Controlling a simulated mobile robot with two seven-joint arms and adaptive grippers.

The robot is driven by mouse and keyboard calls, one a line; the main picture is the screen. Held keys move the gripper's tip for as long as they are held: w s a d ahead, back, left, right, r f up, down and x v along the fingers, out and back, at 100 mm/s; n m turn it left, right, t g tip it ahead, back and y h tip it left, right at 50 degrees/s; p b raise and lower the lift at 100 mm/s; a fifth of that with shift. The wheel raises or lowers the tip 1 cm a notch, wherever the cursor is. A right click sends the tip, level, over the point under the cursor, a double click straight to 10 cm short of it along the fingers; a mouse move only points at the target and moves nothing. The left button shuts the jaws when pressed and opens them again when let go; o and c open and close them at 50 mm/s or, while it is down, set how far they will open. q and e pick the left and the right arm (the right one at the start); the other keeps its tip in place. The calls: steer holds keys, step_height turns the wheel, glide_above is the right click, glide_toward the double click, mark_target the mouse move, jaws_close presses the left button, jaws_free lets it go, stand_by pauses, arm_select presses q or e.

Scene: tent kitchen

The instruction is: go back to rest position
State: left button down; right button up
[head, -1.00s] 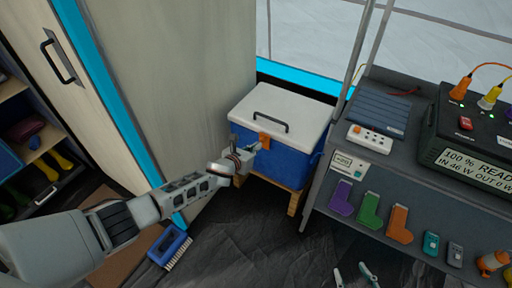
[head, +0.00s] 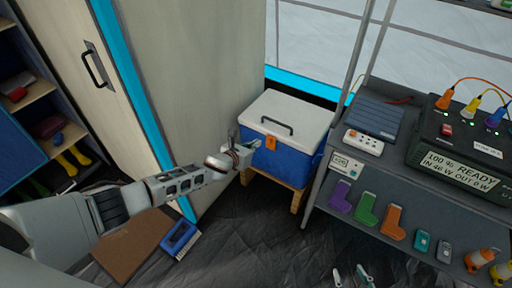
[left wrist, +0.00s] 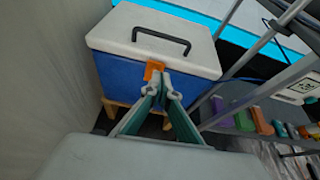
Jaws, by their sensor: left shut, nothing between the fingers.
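My left gripper (head: 253,144) is shut and empty, just left of the orange latch (head: 271,142) on the front of the blue cooler box. In the left wrist view, its green fingers (left wrist: 164,82) meet at their grey tips, with the latch (left wrist: 153,69) behind them. The cooler's white lid (head: 290,113) with a black handle lies closed on the blue body (head: 287,160). My right gripper (head: 352,277) shows only as two fingertips at the bottom edge, spread apart with nothing visible between them.
The cooler stands on a low wooden stand (head: 297,200). A grey shelf rack (head: 400,155) with a power station (head: 465,150) stands right. A pale cabinet wall (head: 200,80) is close on the left. A blue brush (head: 180,238) lies on the floor near a brown mat (head: 130,245).

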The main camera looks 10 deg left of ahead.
arm_select(q)
steer(key=shift+s+r, duration=0.2)
steer(key=shift+r, duration=0.3)
steer(key=s+d+f+n+g+h+p, duration=0.1)
steer(key=s+d+f+n, duration=0.25)
steer(key=s+n, duration=0.55)
steer(key=s+d+f+n, duration=0.2)
steer(key=s+d+n, duration=0.4)
steer(key=s, duration=0.6)
steer(key=s+a+r+n+y, duration=0.1)
steer(key=s+a+n, duration=0.5)
steer(key=s+n, duration=0.3)
steer(key=s+a+r+n+y, duration=0.1)
steer(key=s+a+n, duration=0.6)
steer(key=s+n, duration=0.3)
steer(key=shift+s+a+r+n+g+y+p, duration=0.2)
steer(key=shift+s+r+n+g+y+p, duration=0.1)
steer(key=shift+n+g+p, duration=0.15)
